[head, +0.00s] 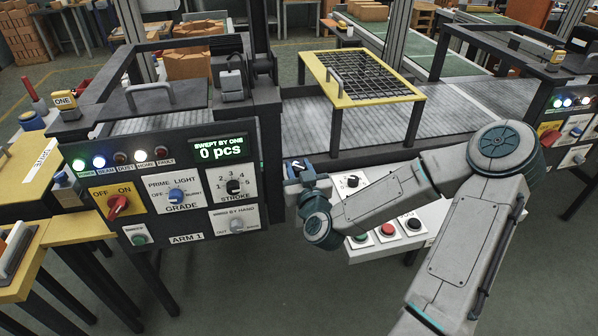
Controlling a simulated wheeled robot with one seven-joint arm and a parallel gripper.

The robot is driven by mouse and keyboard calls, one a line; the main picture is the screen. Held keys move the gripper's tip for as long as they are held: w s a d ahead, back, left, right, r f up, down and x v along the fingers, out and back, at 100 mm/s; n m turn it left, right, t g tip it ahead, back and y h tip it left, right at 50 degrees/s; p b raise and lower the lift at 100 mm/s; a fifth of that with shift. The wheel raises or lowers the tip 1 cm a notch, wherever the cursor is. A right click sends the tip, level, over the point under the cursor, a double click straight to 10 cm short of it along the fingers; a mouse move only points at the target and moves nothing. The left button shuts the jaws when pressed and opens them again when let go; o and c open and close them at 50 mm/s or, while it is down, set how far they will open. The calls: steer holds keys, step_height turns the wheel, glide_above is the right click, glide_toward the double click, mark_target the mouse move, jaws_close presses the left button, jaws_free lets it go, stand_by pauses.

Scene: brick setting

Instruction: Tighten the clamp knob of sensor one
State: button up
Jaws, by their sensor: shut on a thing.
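A yellow sensor block labelled ONE (66,100) sits on the front left corner of the dark frame. A blue knob (60,178) shows below it, at the left edge of the ARM 1 panel (187,239). My gripper (297,167) is far to the right of that block, just beside the right end of the panel housing. It is shut on a small blue knob-like part (294,165). The fingers and wrist hide most of this part, and I cannot tell what it is fixed to.
A white button box (390,210) lies behind and under my forearm. A yellow-framed grid (362,77) stands over the conveyor. Open floor lies in front.

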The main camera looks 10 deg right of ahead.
steer(key=shift+a+f+m+g+h+b, duration=0.15)
steer(key=shift+m+h+b, duration=0.75)
steer(key=shift+h+b, duration=0.55)
steer(key=shift+r+m+g+h+b, duration=0.15)
steer(key=shift+m+h+b, duration=0.75)
steer(key=shift+h+b, duration=0.55)
steer(key=shift+f+b, duration=0.15)
steer(key=shift+b, duration=0.3)
steer(key=m+g+h+b, duration=0.2)
steer(key=m+h+b, duration=0.1)
steer(key=h, duration=0.1)
steer(key=m+g+h+b, duration=0.1)
steer(key=m+g+h, duration=0.2)
steer(key=h, duration=0.1)
steer(key=shift+b, duration=0.4)
steer(key=shift+m+g+h, duration=1.4)
steer(key=shift+m+g, duration=0.3)
steer(key=shift+g, duration=0.4)
steer(key=o, duration=1)
steer(key=shift+c, duration=0.2)
